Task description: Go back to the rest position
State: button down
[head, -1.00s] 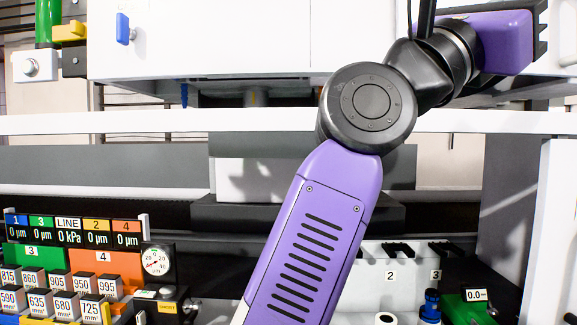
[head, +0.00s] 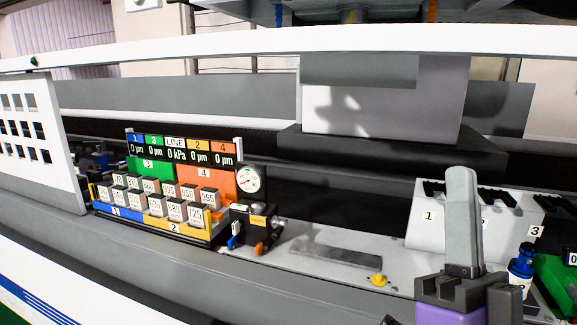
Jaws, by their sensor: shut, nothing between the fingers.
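My gripper (head: 461,178) shows at the lower right of the head view, with a purple body and grey fingers pointing up. The fingers are together with nothing held between them. It stands in front of the white numbered rack (head: 431,228) and hides part of it. Most of my arm is out of view.
A panel of displays and numbered blocks (head: 165,195) with a round dial gauge (head: 249,181) stands left of centre. A yellow knob (head: 378,280) sits on the grey bed. A blue-capped item (head: 522,262) and a green block (head: 560,275) are right of my gripper. A white rail (head: 300,42) crosses above.

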jog(key=s+f+n+g+y, duration=0.3)
jog(key=s+f+n+g, duration=0.15)
jog(key=f, duration=0.75)
jog(key=s+f+n+g+y, duration=0.3)
jog(key=s+f+n, duration=0.15)
jog(key=f, duration=0.65)
jog(key=s+d+f+g+h, duration=0.2)
jog(key=s+f+g, duration=0.5)
jog(key=s+f, duration=0.8)
jog(key=s, duration=0.4)
jog(key=shift+s+f+h, duration=0.2)
jog(key=shift+f+h, duration=0.15)
jog(key=shift+h, duration=0.05)
